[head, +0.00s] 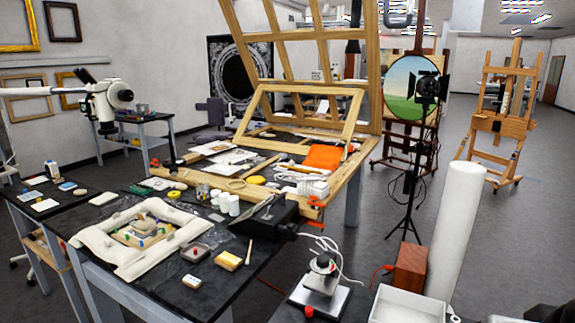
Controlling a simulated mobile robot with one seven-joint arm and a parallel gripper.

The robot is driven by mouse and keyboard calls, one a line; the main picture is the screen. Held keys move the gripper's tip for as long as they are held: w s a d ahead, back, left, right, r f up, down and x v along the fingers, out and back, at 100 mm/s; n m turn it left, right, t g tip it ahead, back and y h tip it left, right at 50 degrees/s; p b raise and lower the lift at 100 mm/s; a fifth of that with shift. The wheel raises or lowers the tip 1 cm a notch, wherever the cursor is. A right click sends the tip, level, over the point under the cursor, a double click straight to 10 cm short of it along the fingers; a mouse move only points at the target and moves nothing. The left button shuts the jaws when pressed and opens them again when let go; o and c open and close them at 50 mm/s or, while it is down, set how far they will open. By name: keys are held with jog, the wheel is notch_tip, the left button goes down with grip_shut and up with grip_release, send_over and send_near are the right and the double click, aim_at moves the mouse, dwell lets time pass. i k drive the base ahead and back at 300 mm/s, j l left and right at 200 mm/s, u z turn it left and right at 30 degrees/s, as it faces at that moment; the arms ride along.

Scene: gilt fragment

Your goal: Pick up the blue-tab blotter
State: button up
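Several small pale pads lie on the dark side table at the left. One small pad (67,186) there looks bluish, but it is too small to tell whether it is the blue-tab blotter. A small white block (191,281) lies near the front edge of the dark main table, and its markings are too small to read. My gripper is not in view.
A padded white frame (95,257) surrounds a gilt piece (150,229) on the main table. A yellow sponge (228,260), white bottles (234,205) and a black box (265,216) crowd it. A white microscope (108,102) overhangs the left. Grey floor is open at right.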

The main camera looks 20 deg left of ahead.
aim_at(26, 196)
jog(key=l+u, duration=0.1)
jog(key=u, duration=1.2)
jog(key=i+j+u, duration=0.1)
jog(key=u, duration=1)
jog(key=i+l, duration=0.05)
jog(key=i, duration=0.05)
